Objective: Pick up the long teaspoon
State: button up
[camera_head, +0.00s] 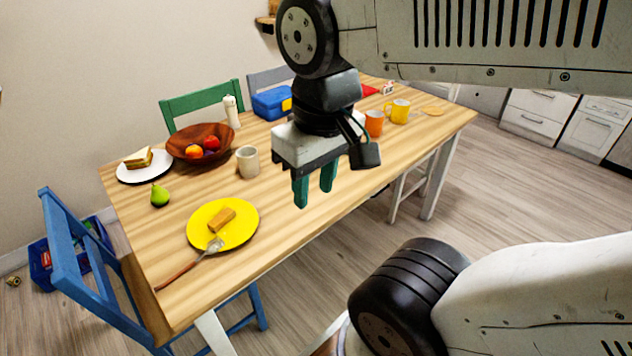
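A long utensil with a thin brown handle (182,271) lies near the front left of the table. Its silvery head rests on the rim of a yellow plate (245,232). The head is too small to tell whether it is a spoon or a fork. No other long teaspoon is distinguishable. My gripper (314,194) points down, its two green fingers apart with nothing between them. It is to the right of the plate and utensil and appears above the table's front edge, clear of both.
On the wooden table (300,240) are a beige cup (248,161), a brown fruit bowl (183,147), a pear (159,195), a sandwich plate (126,174), a white shaker (232,112), a blue box (268,104) and orange (374,124) and yellow (399,111) mugs. A blue chair (70,247) stands left.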

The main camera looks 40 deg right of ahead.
aim_at(211, 251)
jog(key=u, duration=2.5)
jog(key=i, duration=1.1)
jog(key=z, duration=2.05)
